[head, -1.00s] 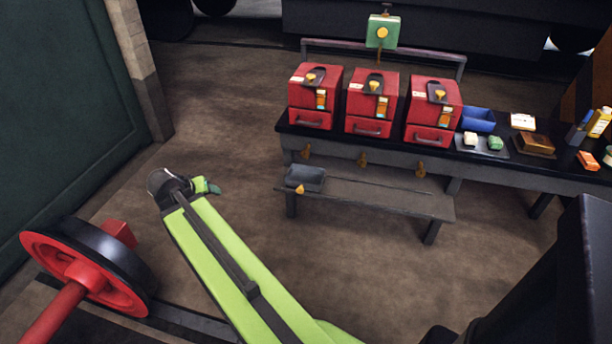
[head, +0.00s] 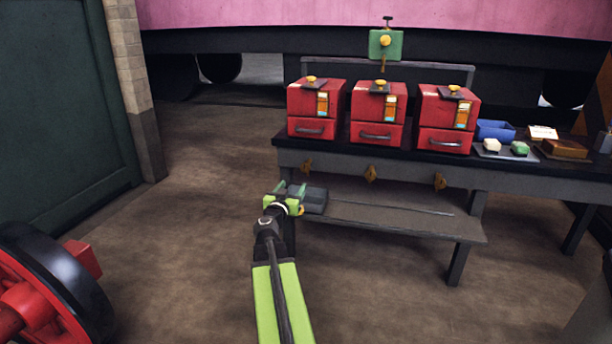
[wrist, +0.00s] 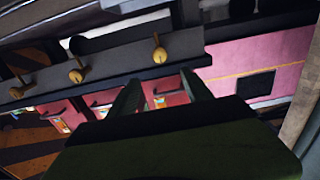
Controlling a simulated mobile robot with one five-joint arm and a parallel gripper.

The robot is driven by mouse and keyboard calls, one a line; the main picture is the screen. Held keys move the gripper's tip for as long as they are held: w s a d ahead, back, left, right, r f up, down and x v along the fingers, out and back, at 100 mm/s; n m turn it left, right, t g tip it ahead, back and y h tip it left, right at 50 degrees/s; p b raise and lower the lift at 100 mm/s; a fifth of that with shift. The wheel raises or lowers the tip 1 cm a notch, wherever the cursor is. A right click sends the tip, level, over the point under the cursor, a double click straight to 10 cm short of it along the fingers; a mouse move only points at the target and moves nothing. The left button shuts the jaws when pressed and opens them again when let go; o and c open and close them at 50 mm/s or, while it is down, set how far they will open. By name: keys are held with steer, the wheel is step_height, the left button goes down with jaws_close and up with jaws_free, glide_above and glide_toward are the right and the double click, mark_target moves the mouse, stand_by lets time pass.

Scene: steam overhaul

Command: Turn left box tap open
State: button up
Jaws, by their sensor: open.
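The left box tap (head: 306,167) is a small brass tap on the bench's front edge, below the left red box (head: 316,104). It appears in the wrist view (wrist: 160,54), which looks upside down, as the rightmost of the brass taps. My gripper (head: 290,187) is low in front of the bench, just below and left of this tap in the head view. Its green fingers point toward the bench and are apart and empty, also in the wrist view (wrist: 160,90). I see no contact with the tap. The tap's exact handle angle is too small to tell.
The middle tap (head: 370,173) and right tap (head: 440,181) sit along the same edge. A grey tray (head: 314,201) lies on the low shelf (head: 400,217), close beside my gripper. A red-and-black wheel (head: 60,280) stands at the left. Floor between is clear.

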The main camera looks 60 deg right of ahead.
mark_target(305, 168)
steer(key=x, duration=1.7)
steer(key=shift+d, duration=0.1)
jaws_close()
